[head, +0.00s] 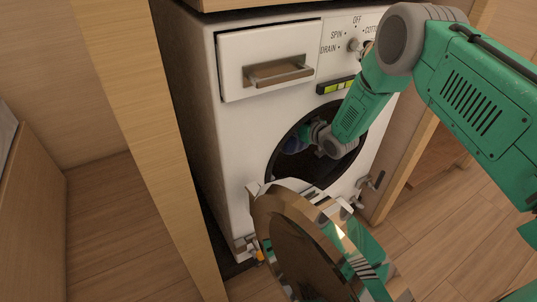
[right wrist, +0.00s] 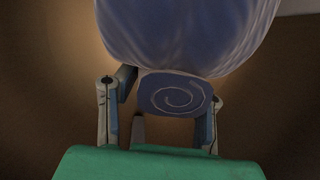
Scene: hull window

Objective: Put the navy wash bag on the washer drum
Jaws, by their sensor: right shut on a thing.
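The washer drum (head: 285,172) is a dark round opening in the white washer's front, in the head view. My right arm reaches in from the right, and my right gripper (head: 312,138) is inside the opening. It is shut on the navy wash bag (head: 291,144), which shows only as a small dark blue patch there. In the right wrist view the bag (right wrist: 190,38) fills the top. Its round end with a pale spiral (right wrist: 175,95) sits between the fingers of the gripper (right wrist: 160,108). What lies under the bag is hidden. My left gripper is not in view.
The round washer door (head: 300,255) hangs open low in front of the opening. A closed drawer (head: 268,65) with a metal handle is above left. A small knob (head: 355,45) is at top right. Wood panels (head: 165,140) flank the washer. The floor (head: 100,220) at left is clear.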

